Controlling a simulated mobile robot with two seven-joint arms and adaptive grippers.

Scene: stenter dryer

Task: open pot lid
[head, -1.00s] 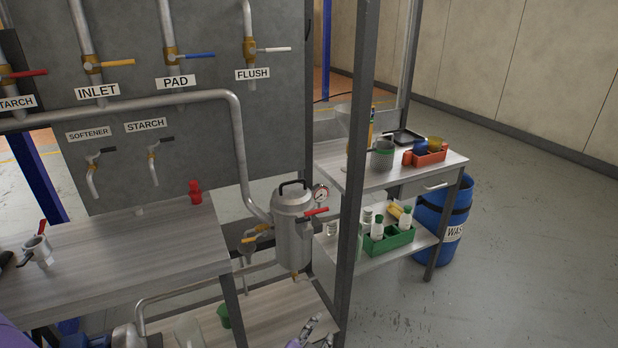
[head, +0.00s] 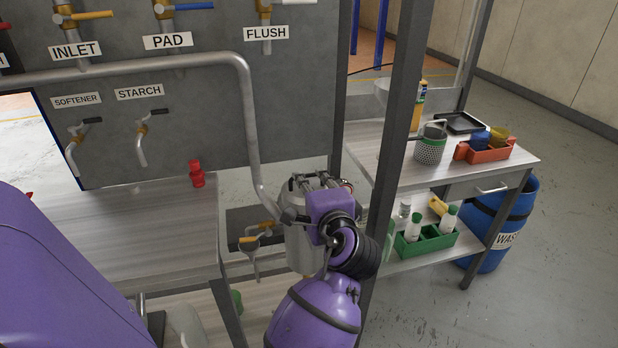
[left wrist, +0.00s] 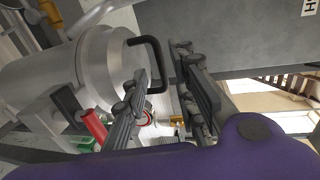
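The pot is a steel cylinder (head: 299,246) standing in the frame beside the worktable. In the left wrist view its lid (left wrist: 103,66) is at the left, with a black bar handle (left wrist: 155,50) on top. My left gripper (head: 314,180) is over the top of the pot in the head view and hides most of the lid and handle. In the left wrist view my left gripper (left wrist: 164,70) has its fingers apart, with part of the handle at or between the fingertips. Contact cannot be told. A red lever (left wrist: 95,126) shows beside the pot. My right gripper is not in view.
A grey upright post (head: 396,130) stands just right of the pot. A pipe (head: 250,130) runs down behind it. The worktable (head: 140,235) with a red fitting (head: 196,174) is at left. A shelf table holds a green crate (head: 425,240) and a red tray (head: 495,150).

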